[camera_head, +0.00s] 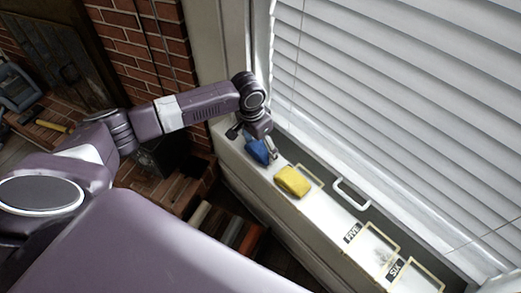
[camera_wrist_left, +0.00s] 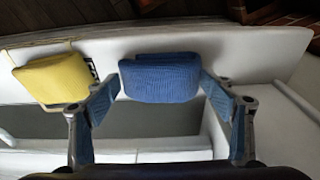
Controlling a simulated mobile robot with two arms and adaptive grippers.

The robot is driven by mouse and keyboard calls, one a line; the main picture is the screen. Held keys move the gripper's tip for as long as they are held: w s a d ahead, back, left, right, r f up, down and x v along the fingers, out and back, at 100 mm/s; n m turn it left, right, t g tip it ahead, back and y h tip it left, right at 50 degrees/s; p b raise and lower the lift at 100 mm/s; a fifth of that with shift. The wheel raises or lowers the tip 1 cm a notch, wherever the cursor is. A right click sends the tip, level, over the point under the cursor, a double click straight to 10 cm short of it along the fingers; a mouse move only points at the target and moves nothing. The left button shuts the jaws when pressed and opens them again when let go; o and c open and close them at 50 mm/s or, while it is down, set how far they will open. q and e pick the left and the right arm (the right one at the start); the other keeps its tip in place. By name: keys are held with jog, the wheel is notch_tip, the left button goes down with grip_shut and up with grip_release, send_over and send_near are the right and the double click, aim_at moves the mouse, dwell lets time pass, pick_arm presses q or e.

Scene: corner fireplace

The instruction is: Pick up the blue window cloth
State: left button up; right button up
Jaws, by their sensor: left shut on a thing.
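The blue window cloth (camera_head: 255,151) is a folded, ribbed pad at the far end of the white window sill in the head view. It shows large in the left wrist view (camera_wrist_left: 160,78). My left gripper (camera_head: 257,143) is over it, with one finger on each side. In the left wrist view the blue-padded fingers (camera_wrist_left: 160,97) are shut on the cloth's two ends. I cannot tell whether the cloth is clear of the sill. My right gripper is not in view.
A yellow cloth (camera_head: 292,181) lies on the sill (camera_head: 324,217) beside the blue one. Frames marked FIVE (camera_head: 352,233) and SIX (camera_head: 395,269) are nearer me. White blinds (camera_head: 400,100) rise behind the sill, and a brick wall (camera_head: 130,40) stands at left.

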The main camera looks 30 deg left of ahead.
aim_at(260, 147)
pick_arm(q)
jog(key=shift+r, duration=0.1)
notch_tip(260, 147, up, 20)
dwell(0.5)
